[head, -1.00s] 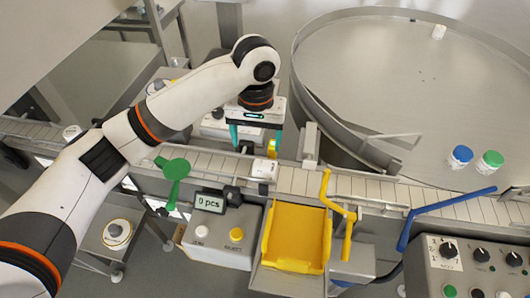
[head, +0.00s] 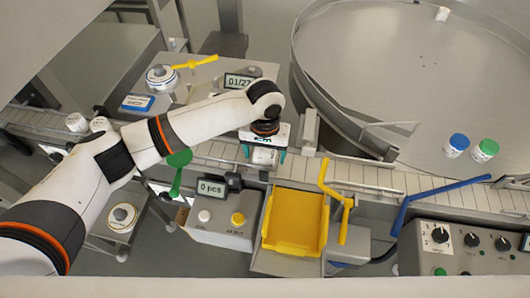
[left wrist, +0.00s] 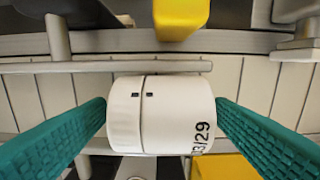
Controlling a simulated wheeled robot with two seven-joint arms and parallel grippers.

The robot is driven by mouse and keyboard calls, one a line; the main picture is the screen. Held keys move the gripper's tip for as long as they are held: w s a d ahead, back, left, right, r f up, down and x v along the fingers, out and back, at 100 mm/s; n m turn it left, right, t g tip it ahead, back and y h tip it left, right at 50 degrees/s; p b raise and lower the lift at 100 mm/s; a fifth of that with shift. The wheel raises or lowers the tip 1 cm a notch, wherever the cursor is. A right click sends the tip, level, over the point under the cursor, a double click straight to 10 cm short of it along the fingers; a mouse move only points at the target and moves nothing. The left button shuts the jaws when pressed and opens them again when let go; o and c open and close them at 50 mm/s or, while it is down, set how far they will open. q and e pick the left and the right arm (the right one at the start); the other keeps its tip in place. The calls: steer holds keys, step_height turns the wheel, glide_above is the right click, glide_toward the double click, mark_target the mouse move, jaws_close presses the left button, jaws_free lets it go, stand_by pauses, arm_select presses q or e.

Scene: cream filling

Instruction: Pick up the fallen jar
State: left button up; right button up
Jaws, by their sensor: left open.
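The fallen jar (left wrist: 160,115) is white and lies on its side on the conveyor slats. In the left wrist view its cap end points left and printed black digits show at its right end. In the head view it shows as a small white shape (head: 263,162) under my left gripper (head: 263,156). That gripper is open, its two teal fingers (left wrist: 161,118) on either side of the jar with a narrow gap to each. The jar is not lifted. My right gripper is not in view.
A yellow bin (head: 293,222) stands in front of the conveyor (head: 355,172). A yellow lever (head: 345,220), a blue bar (head: 405,215) and a green paddle (head: 178,170) stand nearby. A round steel table (head: 420,80) carries a blue-capped jar (head: 457,145) and a green-capped jar (head: 484,150).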

arm_select(q)
steer(key=shift+d+f, duration=0.1)
steer(key=shift+f, duration=0.2)
steer(key=c, duration=1.1)
steer(key=shift+r, duration=0.15)
